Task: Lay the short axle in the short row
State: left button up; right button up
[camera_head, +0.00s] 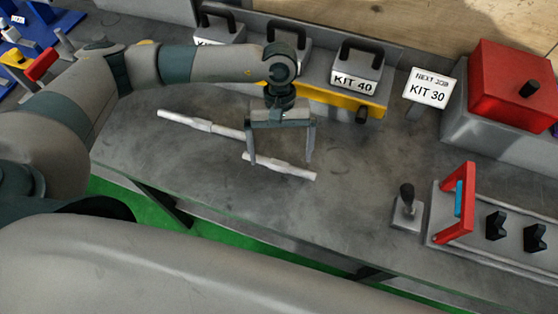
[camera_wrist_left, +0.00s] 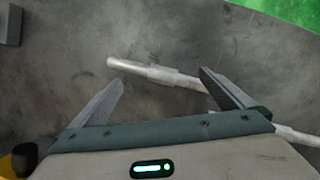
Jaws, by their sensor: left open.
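Two pale stepped axles lie on the grey bench. The one that looks shorter (camera_head: 280,166) lies to the right and nearer me; the longer-looking one (camera_head: 200,124) lies to its left. My left gripper (camera_head: 280,161) points down over the shorter one, open, with its fingers spread along it. In the left wrist view that axle (camera_wrist_left: 150,72) lies slantwise beyond and between the open fingertips (camera_wrist_left: 160,82), and part of the other axle (camera_wrist_left: 297,134) shows at the lower right. No row is clearly marked as the short row. My right gripper is not in view.
A fixture plate (camera_head: 470,245) at the right carries black V-shaped rests (camera_head: 496,226) and a red frame (camera_head: 458,200). A black-knobbed block (camera_head: 407,208) stands beside it.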

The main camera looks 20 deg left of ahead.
pick_arm(q)
jog(key=shift+p+x, duration=0.35)
jog(key=shift+x, duration=0.95)
jog(key=shift+c, duration=0.6)
jog(key=shift+w+r, duration=0.1)
grip_shut()
jog(key=shift+r, duration=0.1)
